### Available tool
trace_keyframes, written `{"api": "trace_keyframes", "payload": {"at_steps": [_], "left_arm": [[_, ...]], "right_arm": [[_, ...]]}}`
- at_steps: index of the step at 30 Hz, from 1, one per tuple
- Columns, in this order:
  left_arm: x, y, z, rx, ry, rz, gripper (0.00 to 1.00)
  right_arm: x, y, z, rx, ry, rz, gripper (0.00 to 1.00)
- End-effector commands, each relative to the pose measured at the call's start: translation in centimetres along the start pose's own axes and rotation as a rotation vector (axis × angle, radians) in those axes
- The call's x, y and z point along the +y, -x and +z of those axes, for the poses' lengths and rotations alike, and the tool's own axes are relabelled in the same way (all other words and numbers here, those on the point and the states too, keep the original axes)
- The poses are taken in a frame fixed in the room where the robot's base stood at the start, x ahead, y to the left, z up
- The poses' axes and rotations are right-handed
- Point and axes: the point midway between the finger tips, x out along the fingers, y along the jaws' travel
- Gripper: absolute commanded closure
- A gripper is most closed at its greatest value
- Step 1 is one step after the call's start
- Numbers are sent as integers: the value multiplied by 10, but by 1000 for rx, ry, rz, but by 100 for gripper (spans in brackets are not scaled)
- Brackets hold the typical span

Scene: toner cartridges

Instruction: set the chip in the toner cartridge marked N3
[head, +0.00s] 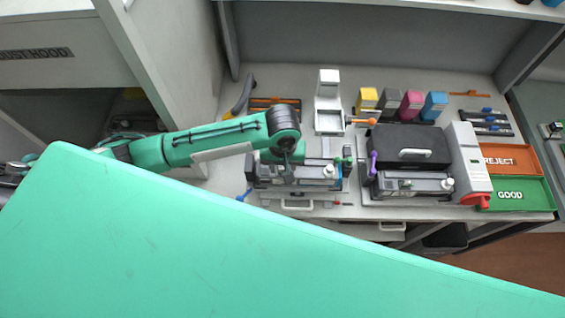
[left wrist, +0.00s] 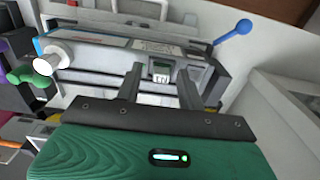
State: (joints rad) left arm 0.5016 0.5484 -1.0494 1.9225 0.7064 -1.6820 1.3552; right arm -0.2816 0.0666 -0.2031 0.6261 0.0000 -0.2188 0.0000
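A small chip-like piece (left wrist: 160,73) with a light face sits at a recess in the cartridge's side. My left gripper (left wrist: 160,88) is open, with one finger on each side of this piece and gaps visible between. In the head view my left gripper (head: 288,174) is over the cartridge's left part. A second cartridge (head: 410,184) lies in the fixture to the right. I cannot read an N3 mark.
A black box with a handle (head: 408,146) stands behind the second cartridge. Yellow, grey, magenta and blue blocks (head: 411,105) stand at the back. An orange REJECT tray (head: 511,158) and a green GOOD tray (head: 512,195) are at right. A blue-knobbed lever (left wrist: 233,33) rises beside the cartridge.

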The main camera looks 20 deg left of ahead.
Motion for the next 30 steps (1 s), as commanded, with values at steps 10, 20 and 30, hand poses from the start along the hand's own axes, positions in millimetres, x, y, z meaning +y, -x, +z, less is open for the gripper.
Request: {"api": "trace_keyframes", "payload": {"at_steps": [10,20,30], "left_arm": [[0,9,-1,2,0,1,61],[1,74,-1,4,-1,4,61],[0,118,-1,1,0,1,61]], "right_arm": [[8,3,34,-43,4,9,64],[11,2,23,-28,2,12,64],[10,2,22,-26,1,10,64]]}}
